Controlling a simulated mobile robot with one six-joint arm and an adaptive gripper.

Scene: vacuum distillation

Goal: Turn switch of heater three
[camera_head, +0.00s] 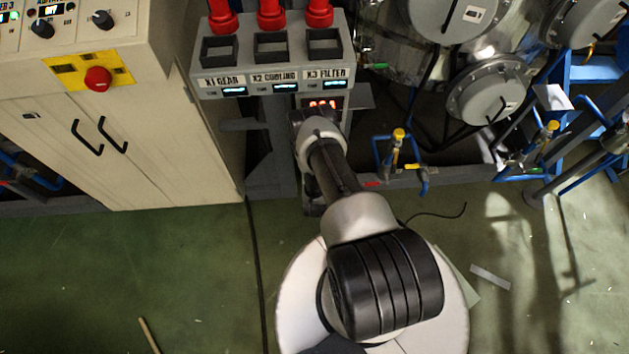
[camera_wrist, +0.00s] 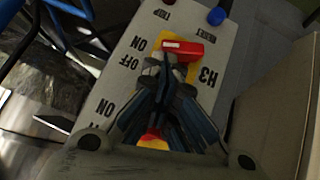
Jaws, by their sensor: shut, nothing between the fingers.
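In the wrist view, the switch of heater three is a red handle (camera_wrist: 187,50) on a yellow plate, beside the label H3 and the words ON and OFF. It lies across the grey panel (camera_wrist: 128,55), with its white end at the left. My gripper (camera_wrist: 168,68) is shut and empty. Its fingertips overlap the near edge of the yellow plate, just below the handle; I cannot tell whether they touch it. A second red and yellow switch (camera_wrist: 154,140) is partly hidden behind my fingers. In the head view my own arm hides the gripper and the H3 switch.
Blue (camera_wrist: 216,16) and dark red (camera_wrist: 168,3) buttons sit at the panel's top, by RESET and TRIP. In the head view, a cabinet (camera_head: 160,140) stands left, a grey box with red connectors (camera_head: 273,80) lies beyond my arm, and steel vessels (camera_head: 490,95) and blue pipes stand right.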

